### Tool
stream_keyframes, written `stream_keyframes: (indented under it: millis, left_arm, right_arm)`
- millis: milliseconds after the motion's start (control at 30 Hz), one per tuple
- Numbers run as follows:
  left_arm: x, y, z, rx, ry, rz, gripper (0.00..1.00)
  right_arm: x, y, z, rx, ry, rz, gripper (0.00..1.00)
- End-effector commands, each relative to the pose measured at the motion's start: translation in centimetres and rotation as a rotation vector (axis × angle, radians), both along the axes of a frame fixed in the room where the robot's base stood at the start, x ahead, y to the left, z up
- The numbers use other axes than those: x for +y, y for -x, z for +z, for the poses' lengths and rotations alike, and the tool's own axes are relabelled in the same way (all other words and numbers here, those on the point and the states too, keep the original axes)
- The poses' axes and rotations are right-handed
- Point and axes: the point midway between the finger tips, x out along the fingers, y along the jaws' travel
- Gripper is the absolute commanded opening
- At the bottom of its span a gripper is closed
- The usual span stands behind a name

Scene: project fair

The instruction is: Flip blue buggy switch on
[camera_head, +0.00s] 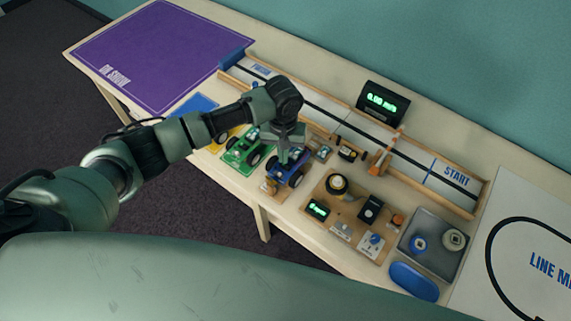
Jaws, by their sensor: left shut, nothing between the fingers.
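The blue buggy (293,176) stands on the table in the middle of the head view, with dark wheels showing. My left gripper (284,158) reaches in from the left and is directly over the blue buggy, fingers pointing down. It is shut and holds nothing. The fingertips are at or just above the buggy's top; I cannot tell whether they touch it. The buggy's switch is too small or hidden by the gripper to make out. My right gripper is not in view.
A green buggy (241,151) stands just left of the blue one. A wooden board (322,194) with small devices is to the right, then a grey tray (405,243). A walled track (408,167) and a display (383,103) are behind.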

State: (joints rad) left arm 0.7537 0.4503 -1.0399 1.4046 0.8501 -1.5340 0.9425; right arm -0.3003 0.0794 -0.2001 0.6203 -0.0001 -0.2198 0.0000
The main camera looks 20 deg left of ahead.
Motion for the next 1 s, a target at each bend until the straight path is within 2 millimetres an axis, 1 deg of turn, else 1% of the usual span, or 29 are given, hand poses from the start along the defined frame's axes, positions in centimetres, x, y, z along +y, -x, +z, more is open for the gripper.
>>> stream_keyframes:
  millis: [467, 1000]
  left_arm:
    - [0.0, 0.0, -0.04, 0.0, 0.0, 0.0, 0.0]
    - [0.0, 0.01, -0.82, 0.001, 0.0, 0.0, 0.0]
  right_arm:
    - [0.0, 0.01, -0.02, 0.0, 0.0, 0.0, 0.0]
    - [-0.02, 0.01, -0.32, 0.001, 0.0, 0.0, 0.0]
